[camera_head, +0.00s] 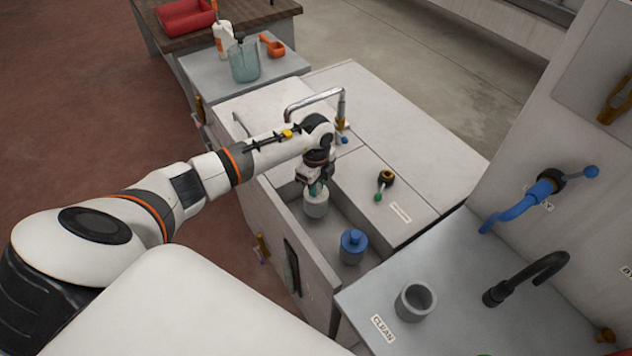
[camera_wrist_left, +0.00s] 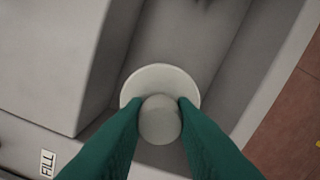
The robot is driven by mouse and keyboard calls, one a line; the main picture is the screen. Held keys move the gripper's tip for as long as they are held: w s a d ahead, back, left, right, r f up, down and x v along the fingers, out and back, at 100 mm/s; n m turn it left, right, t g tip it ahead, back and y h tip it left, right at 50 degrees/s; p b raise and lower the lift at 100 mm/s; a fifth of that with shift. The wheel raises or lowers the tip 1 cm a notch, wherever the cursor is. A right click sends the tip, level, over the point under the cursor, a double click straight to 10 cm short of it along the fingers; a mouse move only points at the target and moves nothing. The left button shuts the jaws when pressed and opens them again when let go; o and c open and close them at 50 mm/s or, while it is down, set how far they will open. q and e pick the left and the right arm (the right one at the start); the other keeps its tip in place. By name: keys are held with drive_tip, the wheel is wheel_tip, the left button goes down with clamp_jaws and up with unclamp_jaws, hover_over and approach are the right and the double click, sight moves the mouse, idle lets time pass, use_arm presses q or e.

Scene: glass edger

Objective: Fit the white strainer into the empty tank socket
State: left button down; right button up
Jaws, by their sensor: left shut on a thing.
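The white strainer (camera_head: 316,204) is a short pale cylinder with a rounded knob on top. It is inside the open tank trough (camera_head: 326,242), near its far end. My left gripper (camera_head: 316,189), with green fingers, is shut on the strainer's knob from above. In the left wrist view the strainer (camera_wrist_left: 160,84) sits between the two fingertips (camera_wrist_left: 160,114). Its underside and any socket below it are hidden, so I cannot tell whether it is seated. A blue strainer-like piece (camera_head: 353,246) stands nearer in the same trough. My right gripper is not in view.
A grey cup (camera_head: 414,301) stands on the side counter by the CLEAN label (camera_head: 383,329). A black spout (camera_head: 525,277) and a blue tap (camera_head: 520,205) are to the right. A metal pipe (camera_head: 315,97) arches behind my wrist. A jug (camera_head: 244,62) stands on the back table.

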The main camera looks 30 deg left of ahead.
use_arm(q)
drive_tip(key=shift+f, duration=0.25)
drive_tip(key=c, duration=1.1)
unclamp_jaws()
wheel_tip(320, 180, up, 12)
drive_tip(key=shift+b, duration=1)
